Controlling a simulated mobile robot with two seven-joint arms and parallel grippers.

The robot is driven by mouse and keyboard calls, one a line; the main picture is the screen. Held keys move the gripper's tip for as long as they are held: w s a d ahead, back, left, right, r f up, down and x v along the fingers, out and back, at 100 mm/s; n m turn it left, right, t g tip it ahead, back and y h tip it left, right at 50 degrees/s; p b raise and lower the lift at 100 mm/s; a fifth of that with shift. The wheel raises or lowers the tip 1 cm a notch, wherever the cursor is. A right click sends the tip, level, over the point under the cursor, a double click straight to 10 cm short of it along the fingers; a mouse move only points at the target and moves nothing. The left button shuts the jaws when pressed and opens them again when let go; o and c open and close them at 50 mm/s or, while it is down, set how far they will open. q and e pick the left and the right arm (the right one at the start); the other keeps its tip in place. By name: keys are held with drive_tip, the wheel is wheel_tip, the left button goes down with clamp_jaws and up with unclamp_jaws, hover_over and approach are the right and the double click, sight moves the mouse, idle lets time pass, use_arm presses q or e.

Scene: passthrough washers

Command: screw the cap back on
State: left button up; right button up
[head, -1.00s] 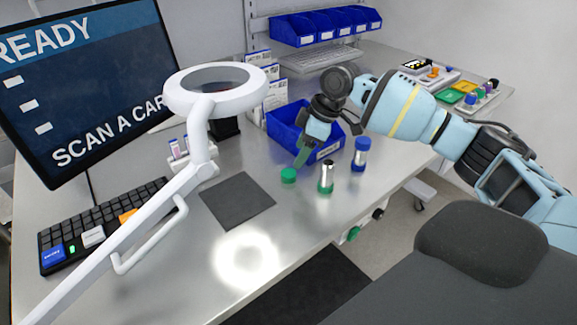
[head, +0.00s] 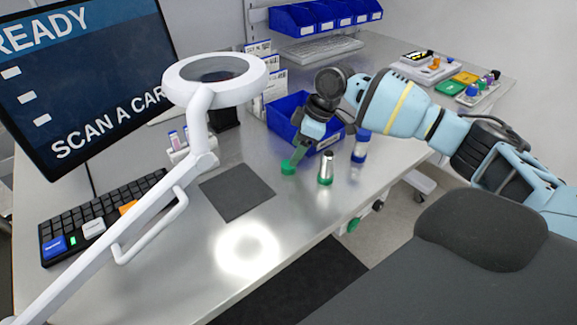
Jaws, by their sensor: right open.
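A green cap (head: 287,168) lies on the steel bench. A silver bottle with a green base (head: 326,169) stands upright to its right, apart from it. My right gripper (head: 297,160) is open and points down at the cap, its fingertips right beside or over it. I cannot tell whether they touch it. A blue-topped bottle (head: 360,148) stands further right, partly behind my right arm. My left gripper is not in view.
A blue bin (head: 282,116) stands behind the gripper. A magnifier lamp (head: 212,92) reaches over the bench, left of the cap. A dark square mat (head: 237,192) lies in front. A keyboard (head: 95,222) and monitor are at the left. The bench front is clear.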

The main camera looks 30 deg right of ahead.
sight(289, 167)
drive_tip(key=shift+x, duration=2.6)
drive_tip(key=shift+d, duration=0.15)
drive_tip(key=c, duration=1)
drive_tip(key=shift+r, duration=0.15)
